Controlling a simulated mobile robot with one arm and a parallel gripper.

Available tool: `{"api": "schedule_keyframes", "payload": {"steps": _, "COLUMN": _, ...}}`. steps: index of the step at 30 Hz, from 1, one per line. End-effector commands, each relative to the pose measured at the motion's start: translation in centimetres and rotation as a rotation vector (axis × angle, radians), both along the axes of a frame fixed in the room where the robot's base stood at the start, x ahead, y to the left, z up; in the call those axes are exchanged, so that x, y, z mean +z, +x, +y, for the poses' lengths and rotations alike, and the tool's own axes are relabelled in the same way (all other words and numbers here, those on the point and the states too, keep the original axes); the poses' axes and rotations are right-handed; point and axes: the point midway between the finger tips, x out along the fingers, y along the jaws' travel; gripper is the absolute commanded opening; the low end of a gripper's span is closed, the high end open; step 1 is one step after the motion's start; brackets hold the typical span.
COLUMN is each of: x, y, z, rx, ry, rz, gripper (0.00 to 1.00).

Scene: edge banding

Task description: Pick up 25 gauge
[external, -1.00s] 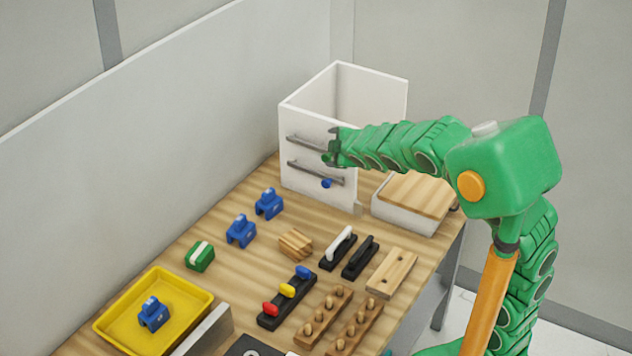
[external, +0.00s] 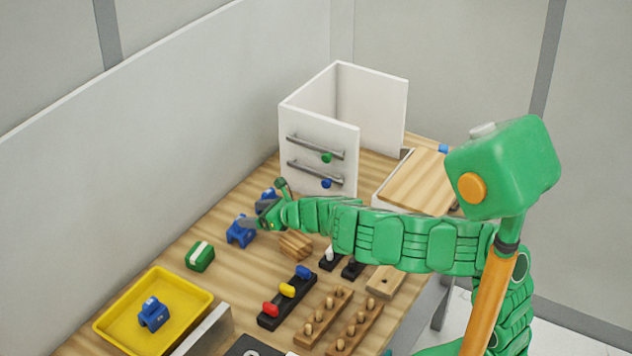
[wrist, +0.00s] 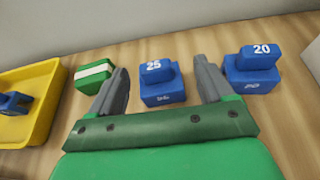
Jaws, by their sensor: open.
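The blue 25 gauge (wrist: 162,84) stands upright on the wooden table in the wrist view, its white "25" facing up. My gripper (wrist: 165,84) is open, with one grey finger on each side of the gauge and a gap to both. In the external view the 25 gauge (external: 240,232) sits just left of my gripper (external: 268,212). A similar blue gauge marked 20 (wrist: 254,66) stands to the right, outside the right finger. In the external view my gripper partly hides it.
A green block with a white stripe (wrist: 94,74) and a yellow tray (wrist: 42,98) holding another blue gauge (external: 153,314) lie to the left. A white drawer cabinet (external: 318,150) stands behind. A wooden block (external: 296,244) sits under my arm.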

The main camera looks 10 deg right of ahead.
Motion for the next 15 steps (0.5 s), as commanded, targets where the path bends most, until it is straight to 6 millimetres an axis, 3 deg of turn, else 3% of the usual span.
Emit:
{"api": "schedule_keyframes", "payload": {"steps": 5, "x": -1.1, "y": -0.6, "z": 0.9, "rx": 0.054, "ry": -0.035, "rz": -0.029, "gripper": 0.81}}
{"api": "schedule_keyframes", "payload": {"steps": 15, "x": -2.0, "y": 0.8, "z": 2.5, "rx": 0.051, "ry": -0.033, "rz": -0.028, "gripper": 0.81}}
